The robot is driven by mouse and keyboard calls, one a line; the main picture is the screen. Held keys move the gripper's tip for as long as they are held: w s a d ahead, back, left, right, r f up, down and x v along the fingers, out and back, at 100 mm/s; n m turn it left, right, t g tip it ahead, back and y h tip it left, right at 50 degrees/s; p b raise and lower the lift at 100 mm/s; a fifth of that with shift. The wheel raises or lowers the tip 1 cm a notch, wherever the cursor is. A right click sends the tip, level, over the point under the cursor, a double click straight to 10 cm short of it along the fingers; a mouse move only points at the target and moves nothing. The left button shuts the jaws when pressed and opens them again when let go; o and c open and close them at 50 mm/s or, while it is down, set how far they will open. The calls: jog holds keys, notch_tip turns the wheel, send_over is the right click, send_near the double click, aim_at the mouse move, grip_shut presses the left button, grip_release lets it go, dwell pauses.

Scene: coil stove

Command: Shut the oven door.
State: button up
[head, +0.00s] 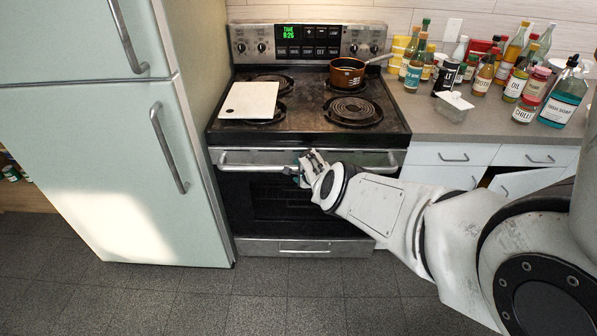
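The oven door (240,200) is on the front of the stove, below the cooktop. It stands upright, flush or nearly flush with the stove front; I cannot tell whether a small gap remains at its top. Its long silver handle (250,161) runs across the top of the door. Racks show dimly through the dark window. My gripper (302,172) is at the handle, a little left of the door's right half. It overlaps the handle in the head view, and I cannot tell whether it touches. Its fingers are small and partly hidden, so their opening is unclear. My arm covers the door's right part.
A pale fridge (120,150) stands close on the left. A brown pot (346,72) and a white board (250,100) sit on the cooktop (310,120). Several bottles crowd the right counter (430,115). A dark gap shows between the cabinet fronts below it. The floor (290,300) in front is clear.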

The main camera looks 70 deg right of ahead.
jog(key=shift+d+r+p, duration=0.15)
jog(key=shift+r+p, duration=0.15)
jog(key=shift+r, duration=0.05)
jog(key=shift+s+a+r+p, duration=0.3)
jog(key=shift+s+r+p, duration=0.1)
jog(key=shift+p, duration=0.5)
jog(key=p+v, duration=0.5)
jog(key=v, duration=0.4)
jog(key=shift+a+f, duration=0.25)
jog(key=shift+a, duration=0.05)
jog(key=shift+s, duration=0.15)
